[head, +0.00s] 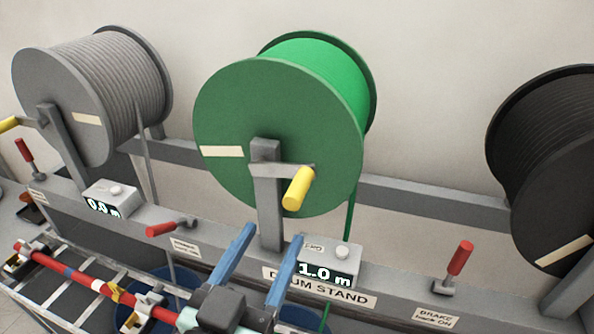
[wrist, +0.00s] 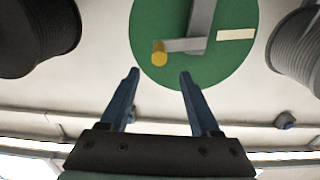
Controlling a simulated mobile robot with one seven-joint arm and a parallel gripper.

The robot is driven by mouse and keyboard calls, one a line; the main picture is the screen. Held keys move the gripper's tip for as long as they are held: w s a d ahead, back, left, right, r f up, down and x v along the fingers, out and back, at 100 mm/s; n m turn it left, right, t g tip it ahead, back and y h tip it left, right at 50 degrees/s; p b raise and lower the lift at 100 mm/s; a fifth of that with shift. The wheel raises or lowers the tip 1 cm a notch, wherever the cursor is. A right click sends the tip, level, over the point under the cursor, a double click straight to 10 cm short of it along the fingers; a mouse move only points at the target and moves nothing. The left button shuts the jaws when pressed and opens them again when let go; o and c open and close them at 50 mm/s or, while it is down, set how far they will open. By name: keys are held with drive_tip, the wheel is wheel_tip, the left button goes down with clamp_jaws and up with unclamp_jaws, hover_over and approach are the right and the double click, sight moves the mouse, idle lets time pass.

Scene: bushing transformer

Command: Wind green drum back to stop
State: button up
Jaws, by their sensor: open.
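The green drum (head: 250,110) stands in the middle of the drum stand in the head view, with a cream stripe on its left face. Its crank has a yellow handle (head: 298,189), to the lower right of the hub. The green drum (wrist: 225,65) and yellow handle (wrist: 159,53) also show in the wrist view. My gripper (head: 268,245) is open with blue fingers, below the handle and apart from it. In the wrist view my gripper (wrist: 159,75) has the handle just beyond and between its fingertips. A counter (head: 328,268) below the drum reads 1.0 m. Green cable hangs behind it.
A grey drum (head: 95,95) stands left, its counter (head: 108,203) reading 0.0 m. A black drum (head: 545,170) stands right. A red bar (head: 75,275) lies on a rack at lower left.

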sight(299, 187)
drive_tip(key=p+x, duration=0.4)
drive_tip(key=x, duration=0.6)
drive_tip(key=shift+w+d+r, duration=0.1)
drive_tip(key=shift+w+d, duration=0.1)
drive_tip(key=shift+w, duration=0.15)
drive_tip(key=shift+w+d+p, duration=0.2)
drive_tip(key=shift+w+p, duration=0.1)
drive_tip(key=shift+w, duration=0.35)
clamp_jaws()
idle(0.4)
